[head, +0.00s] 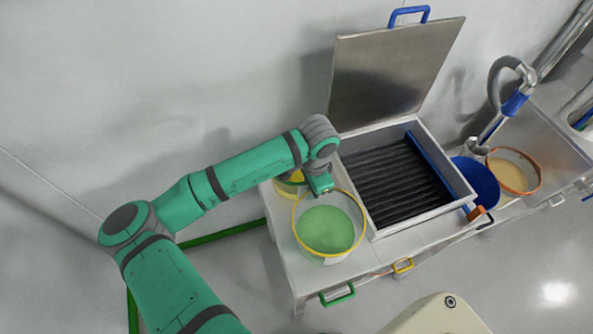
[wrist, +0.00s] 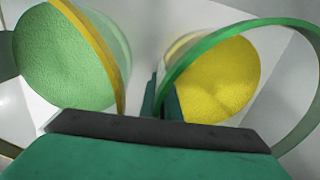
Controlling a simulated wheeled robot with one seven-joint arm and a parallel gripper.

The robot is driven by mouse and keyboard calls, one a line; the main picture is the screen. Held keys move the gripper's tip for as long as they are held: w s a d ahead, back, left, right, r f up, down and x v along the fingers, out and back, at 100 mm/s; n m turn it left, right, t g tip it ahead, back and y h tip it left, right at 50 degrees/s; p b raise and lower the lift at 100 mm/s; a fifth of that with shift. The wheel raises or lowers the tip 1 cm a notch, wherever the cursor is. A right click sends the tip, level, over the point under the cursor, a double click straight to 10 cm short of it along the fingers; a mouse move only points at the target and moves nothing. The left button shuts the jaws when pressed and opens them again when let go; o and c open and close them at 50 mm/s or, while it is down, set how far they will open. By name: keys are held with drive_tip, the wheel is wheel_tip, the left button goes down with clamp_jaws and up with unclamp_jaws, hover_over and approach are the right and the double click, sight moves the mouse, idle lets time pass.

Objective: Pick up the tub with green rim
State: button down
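The tub with the green rim (wrist: 205,43) is clear-walled and holds yellow powder. It is at the right of the wrist view. In the head view its yellow contents (head: 288,190) show at the table's back left, partly behind my arm and gripper. My gripper (head: 322,192) points down at this tub's near right side. In the wrist view my fingers (wrist: 163,100) sit close together at the middle, one on each side of the green-rimmed wall. They look shut on it. The tub seems to stand upright; its base is hidden.
A tub with a yellow rim (head: 350,203) and green powder stands just in front, close to my gripper. Right of it is an open bin with dark slats (head: 395,180) and a raised metal lid (head: 390,75). A blue round tub (head: 478,180) and an orange-rimmed tub (head: 535,165) stand farther right.

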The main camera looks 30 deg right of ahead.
idle(0.5)
wheel_tip(320, 180, up, 10)
drive_tip(key=shift+r, duration=0.1)
idle(0.4)
drive_tip(key=shift+w, duration=0.1)
idle(0.4)
